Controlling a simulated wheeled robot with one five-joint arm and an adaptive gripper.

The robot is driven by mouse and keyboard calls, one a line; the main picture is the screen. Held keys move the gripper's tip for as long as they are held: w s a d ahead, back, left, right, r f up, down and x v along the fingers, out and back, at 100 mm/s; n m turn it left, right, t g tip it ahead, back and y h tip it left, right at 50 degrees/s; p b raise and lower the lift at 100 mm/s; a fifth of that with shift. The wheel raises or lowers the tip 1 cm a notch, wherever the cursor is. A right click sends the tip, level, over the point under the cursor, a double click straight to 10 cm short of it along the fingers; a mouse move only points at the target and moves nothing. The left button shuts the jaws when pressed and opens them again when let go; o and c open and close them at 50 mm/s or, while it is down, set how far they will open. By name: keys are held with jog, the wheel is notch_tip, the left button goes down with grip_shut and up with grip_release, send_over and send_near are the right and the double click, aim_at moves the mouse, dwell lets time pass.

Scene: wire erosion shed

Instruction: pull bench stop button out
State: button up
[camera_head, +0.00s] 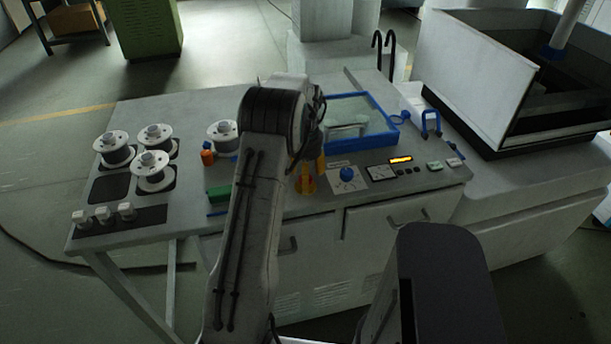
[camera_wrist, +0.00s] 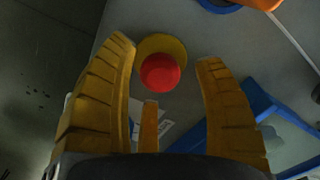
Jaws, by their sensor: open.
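The bench stop button (camera_wrist: 160,72) shows in the wrist view as a round red cap on a yellow round base. It lies between and just beyond the tips of my gripper (camera_wrist: 166,52). The yellow ribbed fingers are spread apart, with a gap on each side of the red cap; none visibly touches it. In the head view my gripper (camera_head: 308,178) is low over the front of the bench, mostly behind my arm. The red button cannot be seen in that view.
White spools (camera_head: 153,173) stand at the left. An orange item (camera_head: 207,157) and green block (camera_head: 218,193) are left of my arm.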

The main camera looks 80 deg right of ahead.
jog(key=shift+f, duration=0.3)
jog(key=shift+o, duration=0.2)
jog(key=shift+r, duration=0.1)
grip_shut()
dwell(0.3)
